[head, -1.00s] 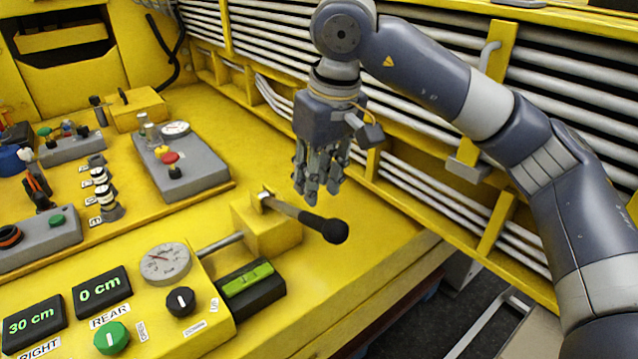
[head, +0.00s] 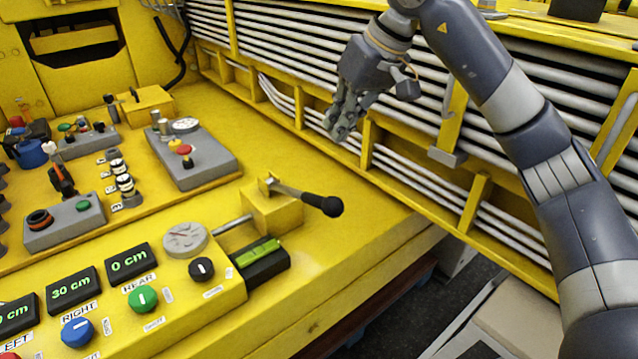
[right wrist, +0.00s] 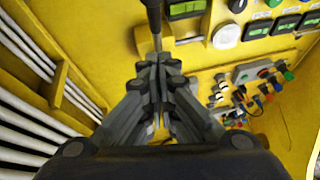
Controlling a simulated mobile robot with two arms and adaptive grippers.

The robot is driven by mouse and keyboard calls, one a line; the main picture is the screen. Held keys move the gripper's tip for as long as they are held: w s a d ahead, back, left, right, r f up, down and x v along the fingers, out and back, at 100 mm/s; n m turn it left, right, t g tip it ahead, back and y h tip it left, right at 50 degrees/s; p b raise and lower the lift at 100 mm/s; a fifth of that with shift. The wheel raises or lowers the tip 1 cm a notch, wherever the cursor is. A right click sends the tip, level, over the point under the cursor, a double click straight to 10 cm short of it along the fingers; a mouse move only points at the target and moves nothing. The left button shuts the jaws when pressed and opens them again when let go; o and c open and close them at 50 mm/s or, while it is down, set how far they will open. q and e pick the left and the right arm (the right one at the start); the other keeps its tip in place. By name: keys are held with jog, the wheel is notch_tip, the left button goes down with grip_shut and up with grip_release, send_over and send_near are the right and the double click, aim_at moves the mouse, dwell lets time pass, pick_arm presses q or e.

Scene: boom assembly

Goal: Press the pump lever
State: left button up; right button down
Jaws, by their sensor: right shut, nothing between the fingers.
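The pump lever (head: 309,198) is a metal rod with a black grip, sticking out to the right from a yellow block (head: 270,209) on the yellow deck. My right gripper (head: 338,130) is shut and empty. It hangs above and behind the lever, in front of the barred side wall, apart from the lever in the head view. In the right wrist view, the closed fingers (right wrist: 158,68) point toward the lever's dark grip (right wrist: 153,14); the gap between them is hard to judge there. My left gripper is not in view.
A pressure gauge (head: 185,239), a black knob (head: 201,268) and a green-topped black box (head: 261,260) sit left of and below the lever. A grey box with a red button (head: 191,158) stands further back. The deck right of the lever is clear.

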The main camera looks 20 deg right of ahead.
jog(key=p, duration=0.5)
send_over(309, 193)
jog(key=s+d, duration=0.2)
jog(key=f, duration=1.2)
jog(key=shift+w+a, duration=0.1)
jog(key=shift+w, duration=0.15)
jog(key=shift+s+f, duration=0.15)
jog(key=shift+f, duration=0.35)
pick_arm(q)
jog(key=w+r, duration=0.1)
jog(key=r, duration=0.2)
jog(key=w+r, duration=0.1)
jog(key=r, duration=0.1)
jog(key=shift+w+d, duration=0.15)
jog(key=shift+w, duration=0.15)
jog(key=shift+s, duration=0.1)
